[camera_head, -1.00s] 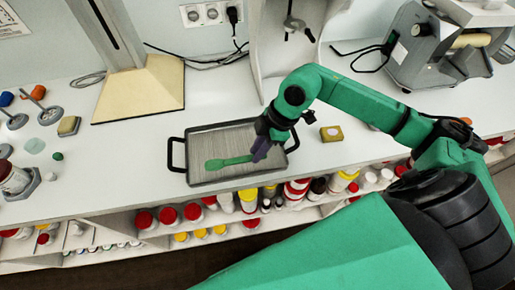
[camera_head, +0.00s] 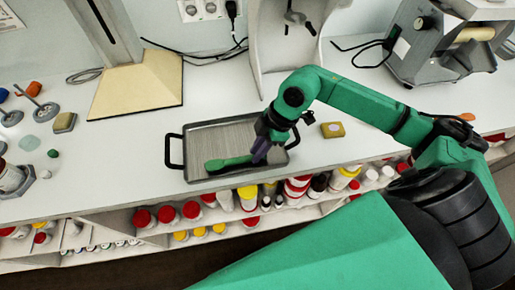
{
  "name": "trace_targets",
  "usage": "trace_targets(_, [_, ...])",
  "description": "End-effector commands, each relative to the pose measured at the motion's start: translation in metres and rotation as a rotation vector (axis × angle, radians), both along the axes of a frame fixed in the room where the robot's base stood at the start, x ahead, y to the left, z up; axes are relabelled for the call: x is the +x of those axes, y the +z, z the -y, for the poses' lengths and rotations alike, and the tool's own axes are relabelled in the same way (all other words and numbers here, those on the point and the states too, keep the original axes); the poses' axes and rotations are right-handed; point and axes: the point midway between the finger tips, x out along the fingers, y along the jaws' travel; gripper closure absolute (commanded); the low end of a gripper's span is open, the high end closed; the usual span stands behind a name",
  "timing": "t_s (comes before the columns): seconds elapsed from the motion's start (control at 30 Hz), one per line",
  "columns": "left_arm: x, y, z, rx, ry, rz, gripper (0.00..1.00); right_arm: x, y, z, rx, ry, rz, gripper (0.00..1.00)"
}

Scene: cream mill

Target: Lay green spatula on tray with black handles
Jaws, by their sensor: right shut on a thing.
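The green spatula (camera_head: 229,163) is over the grey tray, its wide end toward the left. The tray with black handles (camera_head: 213,138) lies on the white counter near its front edge. My right gripper (camera_head: 260,157) reaches in from the right and is shut on the spatula's right end. The spatula is inside the tray's outline, low over the tray floor; I cannot tell whether it touches the floor. The tray's left handle (camera_head: 170,151) is clear, and its right handle is partly hidden by my right arm. My left gripper is not in view.
A yellow sponge block (camera_head: 333,130) lies right of the tray. A beige-based stand (camera_head: 137,88) is behind it. A shelf of bottles and jars (camera_head: 190,211) runs below the front edge.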

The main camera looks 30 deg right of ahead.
Motion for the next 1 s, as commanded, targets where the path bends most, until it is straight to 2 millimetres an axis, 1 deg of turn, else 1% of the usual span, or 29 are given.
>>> trace_targets(0.03, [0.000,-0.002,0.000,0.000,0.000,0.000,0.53,0.000,-0.003,0.000,0.000,0.000,0.000,1.00])
trace_targets(0.23, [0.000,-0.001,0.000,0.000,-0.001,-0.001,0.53,0.000,-0.002,0.000,0.000,0.000,0.000,1.00])
trace_targets(0.27, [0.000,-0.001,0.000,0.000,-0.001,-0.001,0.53,0.000,-0.002,0.000,0.000,0.000,0.000,0.74])
trace_targets(0.3, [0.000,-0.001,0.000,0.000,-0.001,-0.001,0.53,0.000,-0.002,0.000,0.000,0.000,0.000,0.59])
trace_targets(0.33, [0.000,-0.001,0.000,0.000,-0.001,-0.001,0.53,0.000,-0.002,0.000,0.000,0.000,0.000,0.47])
trace_targets(0.37, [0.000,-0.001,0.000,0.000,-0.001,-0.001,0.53,0.000,-0.002,0.000,-0.001,0.000,0.000,0.43])
trace_targets(0.67, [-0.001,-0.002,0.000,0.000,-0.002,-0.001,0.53,0.000,-0.002,0.001,-0.001,0.000,0.000,0.43])
trace_targets(0.77, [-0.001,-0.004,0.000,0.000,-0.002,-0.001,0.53,-0.001,0.006,0.005,-0.002,-0.001,0.000,0.43])
trace_targets(0.87, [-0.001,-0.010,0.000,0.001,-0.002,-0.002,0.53,-0.002,0.024,0.013,-0.005,-0.001,0.003,0.43])
trace_targets(0.97, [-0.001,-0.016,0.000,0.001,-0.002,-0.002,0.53,-0.005,0.050,0.024,-0.007,-0.001,0.004,0.43])
trace_targets(1.0, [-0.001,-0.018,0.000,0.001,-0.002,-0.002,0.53,-0.006,0.062,0.029,-0.006,-0.003,0.005,0.43])
